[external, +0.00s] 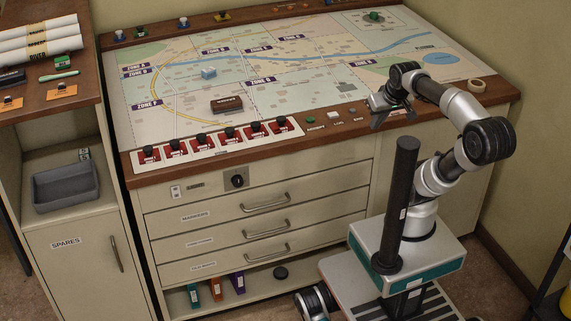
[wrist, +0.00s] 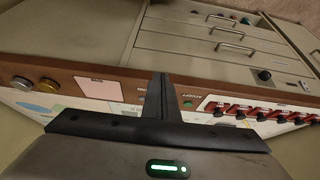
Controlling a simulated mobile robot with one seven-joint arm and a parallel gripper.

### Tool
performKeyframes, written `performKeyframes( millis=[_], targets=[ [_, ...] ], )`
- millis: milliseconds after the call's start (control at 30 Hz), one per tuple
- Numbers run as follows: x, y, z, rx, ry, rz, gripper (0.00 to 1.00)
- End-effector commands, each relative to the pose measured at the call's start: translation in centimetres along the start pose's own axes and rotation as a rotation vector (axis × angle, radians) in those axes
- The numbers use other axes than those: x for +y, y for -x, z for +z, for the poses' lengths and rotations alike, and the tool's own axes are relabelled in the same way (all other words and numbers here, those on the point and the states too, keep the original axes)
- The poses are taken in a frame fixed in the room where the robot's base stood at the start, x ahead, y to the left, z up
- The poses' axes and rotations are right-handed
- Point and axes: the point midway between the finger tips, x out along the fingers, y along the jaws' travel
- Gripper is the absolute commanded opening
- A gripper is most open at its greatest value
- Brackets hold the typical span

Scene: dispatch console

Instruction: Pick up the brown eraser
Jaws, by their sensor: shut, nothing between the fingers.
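The brown eraser (external: 226,104) lies flat on the map board (external: 280,98), left of centre, just behind the row of red switches. It cannot be made out in the wrist view. My gripper (external: 378,122) is over the front right edge of the console, well to the right of the eraser and apart from it. In the wrist view my gripper (wrist: 160,80) has its fingers together, with nothing between them.
Red switches with black knobs (external: 230,136) line the console's front left. A green button (external: 310,119) sits between them and my gripper. A light blue block (external: 208,72) stands behind the eraser. The map between eraser and gripper is clear.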

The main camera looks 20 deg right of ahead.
Motion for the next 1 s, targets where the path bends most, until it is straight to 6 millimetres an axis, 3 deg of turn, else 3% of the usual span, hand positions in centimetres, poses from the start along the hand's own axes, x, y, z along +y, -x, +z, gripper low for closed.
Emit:
performKeyframes(
  millis=[67,600,867,967,1000],
  targets=[
    [0.0,0.0,0.0,0.0,0.0,0.0,0.08],
    [0.0,0.0,0.0,0.0,0.0,0.0,1.0],
    [-0.1,0.2,-0.5,-0.001,0.001,-0.001,1.0],
    [-0.7,1.3,-2.8,-0.01,0.003,-0.006,1.0],
    [-1.1,1.9,-4.4,-0.017,0.003,-0.009,1.0]
  ],
)
